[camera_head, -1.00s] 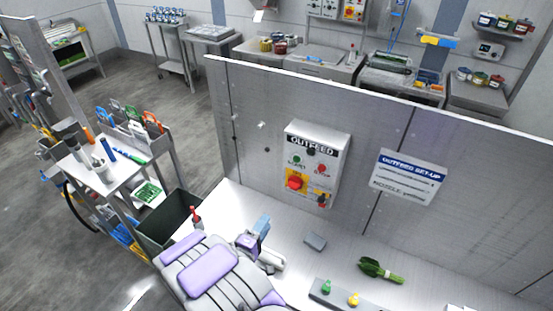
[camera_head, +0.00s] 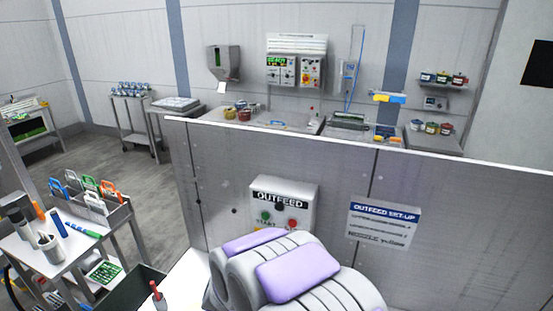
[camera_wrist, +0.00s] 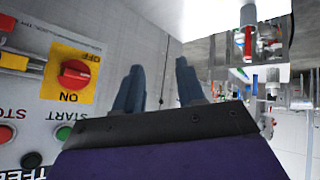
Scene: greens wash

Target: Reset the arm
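My arm, grey with purple pads, is folded up at the bottom middle of the head view, and it hides part of the outfeed control box (camera_head: 284,203). My gripper (camera_wrist: 160,82) shows in the wrist view, its two blue-grey fingers apart with nothing between them. It is beside the control box, whose red rotary switch (camera_wrist: 74,74) on a yellow plate is to the left of the fingers. A green start button (camera_wrist: 64,133) shows below that switch. The gripper itself cannot be made out in the head view.
A metal partition (camera_head: 440,200) stands in front, with an outfeed set-up sign (camera_head: 383,224) on it. A cart (camera_head: 62,250) with tools and handled clips is at left. A dark green bin (camera_head: 130,290) with a red-handled item (camera_head: 158,296) beside it is at the bottom.

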